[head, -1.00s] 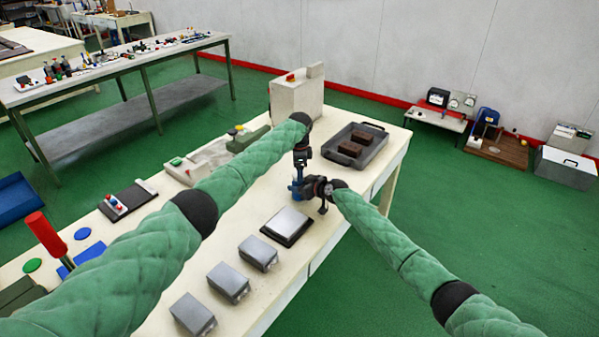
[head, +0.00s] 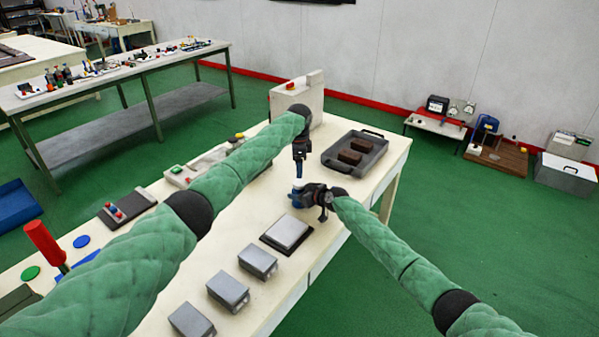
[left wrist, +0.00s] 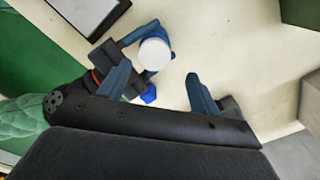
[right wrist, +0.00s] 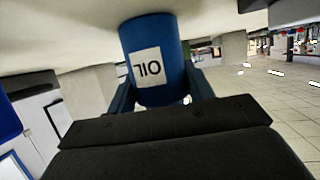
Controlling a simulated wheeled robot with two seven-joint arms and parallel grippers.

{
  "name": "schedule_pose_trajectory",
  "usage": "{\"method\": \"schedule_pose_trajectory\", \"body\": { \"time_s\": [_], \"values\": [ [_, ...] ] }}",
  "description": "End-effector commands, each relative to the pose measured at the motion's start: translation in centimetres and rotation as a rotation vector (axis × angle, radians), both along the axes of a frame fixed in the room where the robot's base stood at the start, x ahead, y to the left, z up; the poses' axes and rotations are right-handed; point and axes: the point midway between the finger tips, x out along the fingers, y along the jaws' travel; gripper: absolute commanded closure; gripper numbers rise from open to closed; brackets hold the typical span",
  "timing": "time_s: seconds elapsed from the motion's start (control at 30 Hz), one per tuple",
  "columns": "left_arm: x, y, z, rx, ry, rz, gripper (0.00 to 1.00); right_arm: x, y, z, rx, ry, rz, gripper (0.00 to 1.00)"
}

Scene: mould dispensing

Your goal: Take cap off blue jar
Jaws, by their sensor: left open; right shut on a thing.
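The blue jar (right wrist: 145,40) has a white label reading OIL, upside down in the right wrist view. My right gripper (right wrist: 160,92) is shut around its side. In the left wrist view its round white cap (left wrist: 154,54) faces the camera, and the cap is on the jar as far as I can tell. My left gripper (left wrist: 160,88) is open and empty, its fingers pointing down, with the cap near the gap between them. In the head view the left gripper (head: 299,172) is just above the cap (head: 298,183); the right gripper (head: 302,195) hides most of the jar.
A dark tray (head: 375,163) with brown blocks stands at the table's far right. A square plate (head: 286,234) and several grey metal boxes (head: 228,289) line the near side. A beige machine (head: 293,100) stands behind the left arm. The table between the plate and tray is mostly clear.

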Motion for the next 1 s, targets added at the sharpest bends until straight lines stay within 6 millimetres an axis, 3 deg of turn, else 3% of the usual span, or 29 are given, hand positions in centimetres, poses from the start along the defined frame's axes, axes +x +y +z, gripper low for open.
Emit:
{"method": "schedule_pose_trajectory", "body": {
  "time_s": [0.13,0.3,0.6,0.77,1.0],
  "values": [
    [1.2,1.6,2.4,0.044,-0.035,-0.004,0.36,0.0,0.0,0.1,0.001,-0.001,0.0,1.0],
    [1.3,2.2,3.5,0.077,-0.041,-0.055,0.36,0.0,0.0,0.1,0.001,-0.001,0.0,1.0],
    [-0.6,-0.2,2.1,0.004,0.017,-0.254,0.36,0.0,0.0,0.1,0.001,-0.001,0.0,1.0],
    [-0.6,-0.3,1.8,-0.002,0.018,-0.296,0.36,0.0,0.0,0.1,0.001,-0.001,0.0,1.0],
    [-0.7,-0.2,-0.8,-0.001,0.019,-0.299,0.36,0.0,0.0,0.1,0.001,-0.001,0.0,1.0]
  ]
}}
